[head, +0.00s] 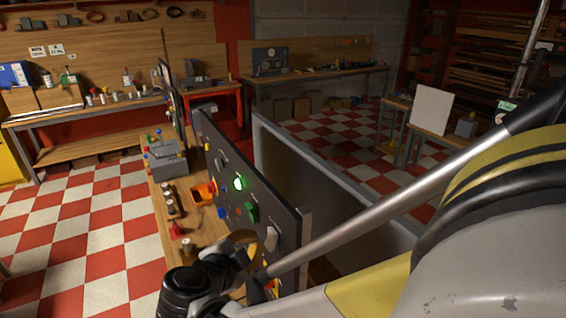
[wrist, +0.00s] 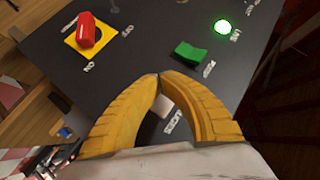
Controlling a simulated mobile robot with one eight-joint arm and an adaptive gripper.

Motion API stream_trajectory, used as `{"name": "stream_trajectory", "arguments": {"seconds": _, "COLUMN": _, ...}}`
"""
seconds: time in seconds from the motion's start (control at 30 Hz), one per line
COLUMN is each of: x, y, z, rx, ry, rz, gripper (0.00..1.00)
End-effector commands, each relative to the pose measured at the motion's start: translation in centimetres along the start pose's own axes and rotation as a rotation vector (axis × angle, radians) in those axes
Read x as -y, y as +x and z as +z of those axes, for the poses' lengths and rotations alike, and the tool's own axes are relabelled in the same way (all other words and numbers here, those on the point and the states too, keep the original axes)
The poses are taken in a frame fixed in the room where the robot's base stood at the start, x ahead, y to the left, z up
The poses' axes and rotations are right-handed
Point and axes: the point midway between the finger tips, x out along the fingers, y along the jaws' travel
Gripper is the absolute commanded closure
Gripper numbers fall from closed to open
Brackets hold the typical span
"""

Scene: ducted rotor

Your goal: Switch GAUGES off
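A dark upright switch panel (head: 283,208) stands at the back of a wooden bench. A white switch (head: 271,238) sits low on its near end. In the wrist view a pale switch (wrist: 163,104) shows partly in the gap behind my gripper's yellow fingers, beside a small white label (wrist: 173,121) too blurred to read surely. My gripper (wrist: 160,76) has its fingertips together in front of the panel, with nothing visible pinched between them. In the head view my gripper (head: 256,241) is just left of the white switch; contact cannot be told.
A green switch (wrist: 190,53) and a lit green lamp (wrist: 222,27) are near my fingers on the panel. A red switch (wrist: 88,33) on a yellow plate is farther left. The bench (head: 203,232) holds a grey box (head: 167,160) and an orange bin (head: 204,193).

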Motion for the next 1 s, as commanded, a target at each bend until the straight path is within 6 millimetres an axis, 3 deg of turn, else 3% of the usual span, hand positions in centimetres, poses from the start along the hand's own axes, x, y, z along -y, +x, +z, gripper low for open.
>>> {"name": "stream_trajectory", "arguments": {"seconds": 1.0, "x": -0.53, "y": 0.95, "z": -0.5, "rx": 0.0, "ry": 0.0, "rz": 0.0, "gripper": 1.0}}
